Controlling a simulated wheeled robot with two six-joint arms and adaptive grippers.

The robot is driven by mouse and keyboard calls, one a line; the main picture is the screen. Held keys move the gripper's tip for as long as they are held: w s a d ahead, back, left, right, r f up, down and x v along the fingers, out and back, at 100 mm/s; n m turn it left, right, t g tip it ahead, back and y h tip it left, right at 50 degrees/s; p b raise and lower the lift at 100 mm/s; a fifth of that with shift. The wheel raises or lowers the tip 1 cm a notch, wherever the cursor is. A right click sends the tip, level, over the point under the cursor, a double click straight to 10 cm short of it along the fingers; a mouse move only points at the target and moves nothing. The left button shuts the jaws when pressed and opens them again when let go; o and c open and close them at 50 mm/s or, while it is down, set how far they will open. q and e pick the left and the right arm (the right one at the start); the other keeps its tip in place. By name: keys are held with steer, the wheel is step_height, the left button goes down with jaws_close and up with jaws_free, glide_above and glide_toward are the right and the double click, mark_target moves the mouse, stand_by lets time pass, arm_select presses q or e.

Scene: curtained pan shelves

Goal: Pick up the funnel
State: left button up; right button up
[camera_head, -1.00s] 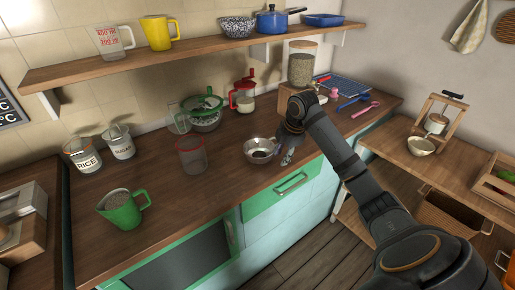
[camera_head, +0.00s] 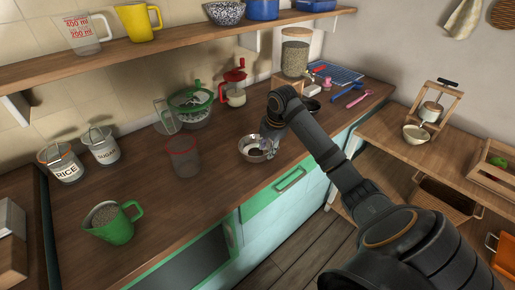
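The likely funnel is a shiny metal cone-like vessel (camera_head: 254,151) with a wide round rim and a dark middle. It stands on the wooden counter near its front edge, right of a clear red-rimmed cup. My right gripper (camera_head: 270,143) reaches down at the vessel's right rim, with the wrist above it. The fingers are small and partly hidden by the wrist, so I cannot tell whether they are open or touch the rim. My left gripper is not in view.
The clear red-rimmed cup (camera_head: 184,158) and a green strainer (camera_head: 190,108) are nearby on the left. A green measuring cup (camera_head: 113,224) stands at front left. A grain jar (camera_head: 296,55) stands behind my arm. A wall shelf (camera_head: 150,45) hangs above.

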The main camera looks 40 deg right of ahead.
mark_target(265, 155)
steer(key=x, duration=0.4)
steer(key=shift+a+p, duration=0.1)
steer(key=shift+p, duration=0.3)
steer(key=shift+f, duration=0.15)
steer(key=shift+c, duration=0.2)
jaws_close()
